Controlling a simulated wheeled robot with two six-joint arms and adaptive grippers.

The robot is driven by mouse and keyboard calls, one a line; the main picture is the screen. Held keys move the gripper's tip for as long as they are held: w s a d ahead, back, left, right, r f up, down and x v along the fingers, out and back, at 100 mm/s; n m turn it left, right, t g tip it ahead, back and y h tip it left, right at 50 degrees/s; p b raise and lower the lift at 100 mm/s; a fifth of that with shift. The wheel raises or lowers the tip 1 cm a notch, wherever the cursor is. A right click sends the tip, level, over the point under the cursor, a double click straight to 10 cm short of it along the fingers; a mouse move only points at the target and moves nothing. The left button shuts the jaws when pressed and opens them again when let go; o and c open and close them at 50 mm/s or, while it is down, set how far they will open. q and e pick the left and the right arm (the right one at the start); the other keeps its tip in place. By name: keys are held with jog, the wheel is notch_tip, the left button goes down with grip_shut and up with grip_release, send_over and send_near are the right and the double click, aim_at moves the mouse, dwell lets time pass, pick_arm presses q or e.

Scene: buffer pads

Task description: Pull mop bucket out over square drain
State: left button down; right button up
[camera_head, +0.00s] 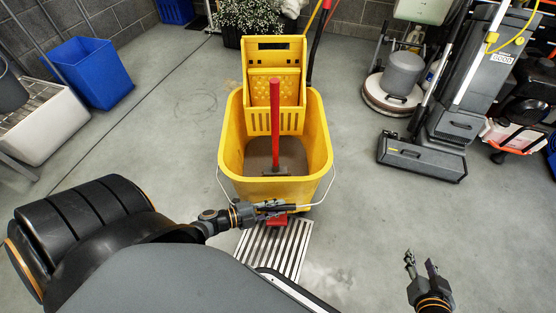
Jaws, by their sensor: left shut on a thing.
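The yellow mop bucket (226,150) stands upright on the floor in the middle, with a yellow wringer (275,90) at its back. A red upright handle (275,120) stands in front of the wringer. A thin wire bail (326,190) hangs at the bucket's front, with a red grip (277,221) at its low middle. My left gripper (280,208) is shut at this grip, in front of the bucket; its fingers partly hide it. The slatted metal drain (272,250) lies just in front of the bucket, partly covered by my body. My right gripper (421,264) is open and empty, at lower right.
A blue bin (92,72) and white sink (45,125) stand at left. A floor polisher (390,95) and grey upright cleaner (430,155) stand at right. A potted plant (250,18) is behind the bucket. The floor beside the bucket is clear.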

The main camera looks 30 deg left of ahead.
pick_arm(q)
jog(key=shift+s+d+f, duration=0.1)
jog(key=shift+s+d, duration=0.05)
jog(key=shift+s, duration=0.35)
pick_arm(e)
jog(key=shift+s+a+f+g, duration=0.1)
jog(key=shift+s+f+g, duration=0.6)
jog(key=shift+s+f, duration=0.5)
pick_arm(q)
jog(key=c, duration=1.2)
grip_release()
jog(key=shift+o, duration=0.2)
jog(key=v, duration=1.2)
